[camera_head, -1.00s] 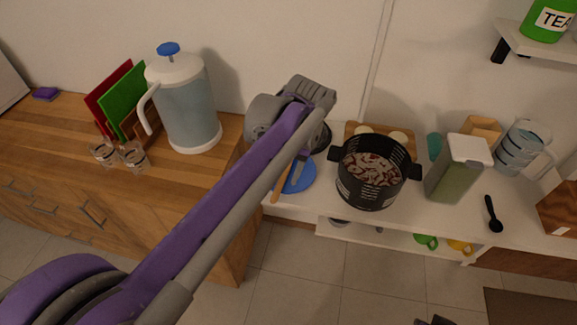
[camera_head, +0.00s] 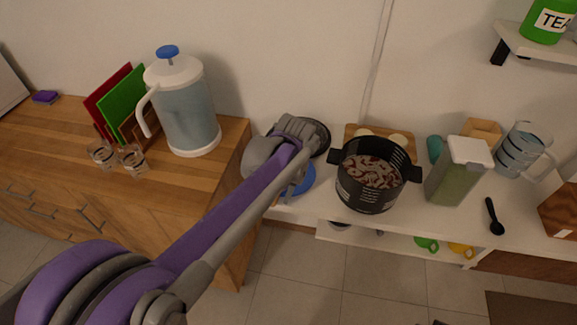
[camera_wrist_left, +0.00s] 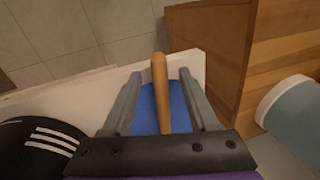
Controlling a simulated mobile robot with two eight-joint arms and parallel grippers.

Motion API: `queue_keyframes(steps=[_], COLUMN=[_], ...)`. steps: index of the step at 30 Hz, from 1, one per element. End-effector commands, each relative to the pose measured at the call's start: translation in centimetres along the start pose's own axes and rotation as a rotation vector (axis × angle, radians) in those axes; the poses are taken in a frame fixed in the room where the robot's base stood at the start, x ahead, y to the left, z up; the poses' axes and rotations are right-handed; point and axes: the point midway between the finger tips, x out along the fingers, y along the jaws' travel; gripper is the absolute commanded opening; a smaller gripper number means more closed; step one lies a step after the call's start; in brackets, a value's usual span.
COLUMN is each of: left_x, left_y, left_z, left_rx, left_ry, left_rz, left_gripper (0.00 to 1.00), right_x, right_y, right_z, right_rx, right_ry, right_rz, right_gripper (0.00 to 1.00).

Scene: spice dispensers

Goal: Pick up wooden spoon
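The wooden spoon (camera_wrist_left: 160,90) shows in the left wrist view as a light brown handle with a rounded end. It lies over the blue plate (camera_wrist_left: 179,108), which also shows in the head view (camera_head: 305,180). My left gripper (camera_wrist_left: 160,74) is open, with one finger on each side of the handle and a gap on both sides. In the head view my left gripper (camera_head: 288,190) is low over the plate and hides most of the spoon.
A black pot (camera_head: 369,190) stands right of the plate. A green-filled container (camera_head: 459,172) and a black spoon (camera_head: 494,216) are farther right. The wooden counter (camera_head: 205,175) with a large pitcher (camera_head: 186,110) rises on the left.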

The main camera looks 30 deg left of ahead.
Motion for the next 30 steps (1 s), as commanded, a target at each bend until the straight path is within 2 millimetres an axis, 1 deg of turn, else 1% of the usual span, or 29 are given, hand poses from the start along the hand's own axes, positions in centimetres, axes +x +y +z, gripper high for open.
queue_keyframes(steps=[1,5,6,8,9,10,20,23,26,30], left_x=[0.0,0.0,0.0,0.0,0.0,0.0,-0.1,-0.5,-1.8,-4.6], left_y=[0.0,0.0,0.0,0.0,0.0,0.0,0.0,-0.1,-0.3,-0.9], left_z=[0.0,0.0,0.0,0.0,0.0,0.0,0.0,0.0,0.0,0.0], left_rx=[0.000,0.000,0.000,0.000,0.000,0.000,0.000,0.000,0.000,0.000], left_ry=[0.000,0.000,0.000,0.000,0.000,0.000,0.000,0.000,0.000,0.000], left_rz=[0.000,0.000,0.000,0.000,0.000,0.000,0.000,0.000,0.000,0.000], left_gripper=[0.50,0.26,0.19,0.08,0.01,0.00,0.00,0.00,0.00,0.00], right_x=[0.0,0.0,0.0,0.0,0.0,0.0,0.0,-0.1,-0.2,-0.5], right_y=[0.0,0.0,0.0,0.0,0.0,0.0,0.0,0.0,0.0,0.0], right_z=[0.0,0.0,0.0,0.0,0.0,0.0,0.0,0.0,-0.1,-0.3], right_rx=[0.000,0.000,0.000,0.000,0.000,0.000,0.000,0.000,0.000,0.000], right_ry=[0.000,0.000,0.000,0.000,0.000,0.000,0.000,0.000,0.001,0.002], right_rz=[0.000,0.000,0.000,0.000,0.000,0.000,0.000,0.000,0.000,0.000], right_gripper=[0.00,0.00,0.00,0.00,0.00,0.00,0.00,0.00,0.00,0.00])
